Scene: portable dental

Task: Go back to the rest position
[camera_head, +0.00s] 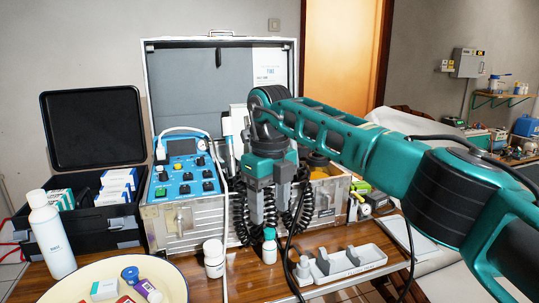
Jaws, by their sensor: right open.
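My right arm, teal and black, comes in from the right and reaches over the table. Its right gripper (269,210) points down in front of the open portable dental case, with its two grey fingers apart and nothing seen between them. It hangs above and behind a small white bottle with a green cap (269,247). The dental case (180,220) has a blue control panel (184,175) at its left. The gripper and black coiled hoses hide part of the case's middle. My left gripper is not in view.
A white holder tray (345,262) stands on the wooden table (238,280) at front right. A white jar (214,262) is left of the capped bottle. A tall white bottle (52,240), a cream bowl (80,282) with small items and an open black case (100,222) stand at left.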

